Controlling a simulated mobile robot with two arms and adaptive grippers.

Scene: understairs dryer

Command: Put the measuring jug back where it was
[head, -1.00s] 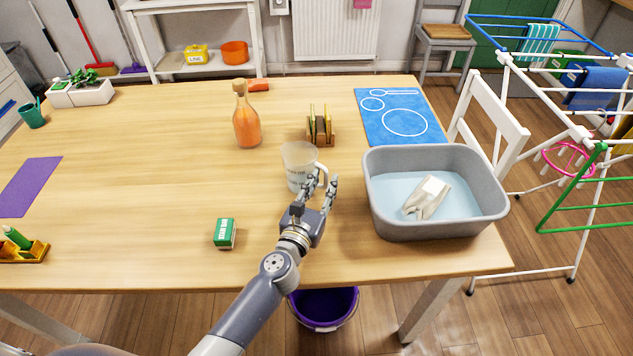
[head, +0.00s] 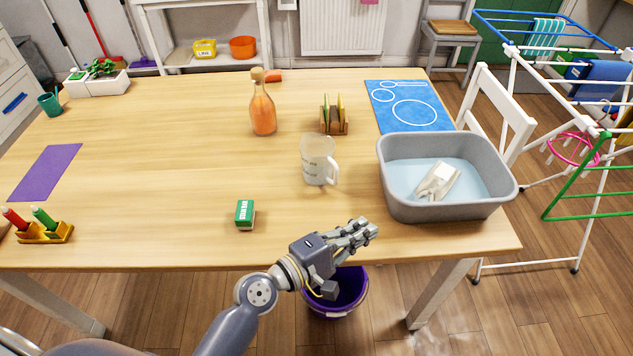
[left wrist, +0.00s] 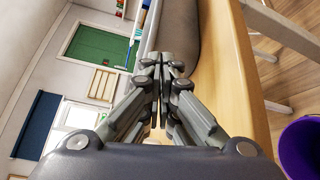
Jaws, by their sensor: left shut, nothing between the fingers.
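The measuring jug (head: 317,161) is a translucent white jug with its handle on the right side. It stands upright on the wooden table, left of the grey basin (head: 447,209). My left gripper (head: 366,231) is near the table's front edge, in front of the jug and apart from it. In the left wrist view its fingers (left wrist: 161,66) are closed together with nothing between them. My right gripper is not in either view.
A green box (head: 245,214), an orange bottle (head: 263,108), a wooden rack (head: 334,122) and a blue mat (head: 408,106) are on the table. The basin holds water and a cloth. A purple bucket (head: 350,296) stands below the front edge.

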